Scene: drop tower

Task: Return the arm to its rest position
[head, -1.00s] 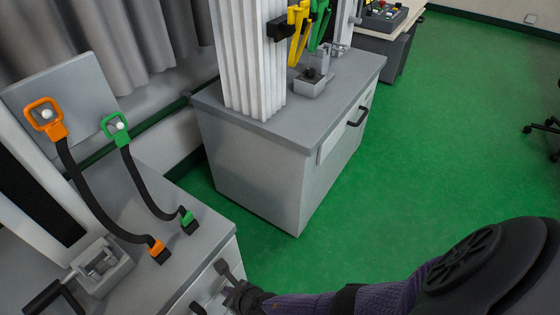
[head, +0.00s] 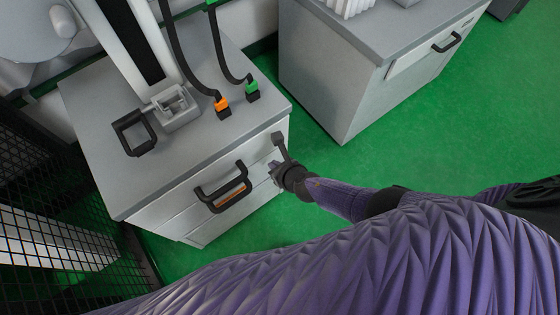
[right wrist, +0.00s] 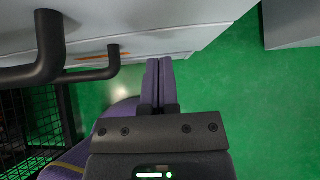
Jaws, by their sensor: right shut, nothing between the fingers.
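My right gripper (head: 274,169) is beside the front of the near grey cabinet (head: 90,130), to the right of its drawer handles (head: 222,190). It also shows in the right wrist view (right wrist: 159,62), where its two fingers are together with nothing between them. The fingers point toward the pale cabinet front (right wrist: 200,35); whether they touch it I cannot tell. My right arm's purple sleeve runs to the right in the head view. My left gripper is out of view.
On the near cabinet are a metal block (head: 175,108), a black handle (head: 133,133) and straps with orange (head: 222,104) and green (head: 252,87) ends. A second cabinet (head: 325,80) stands behind. Black mesh (head: 50,220) is at left. Green floor (head: 440,140) is clear at right.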

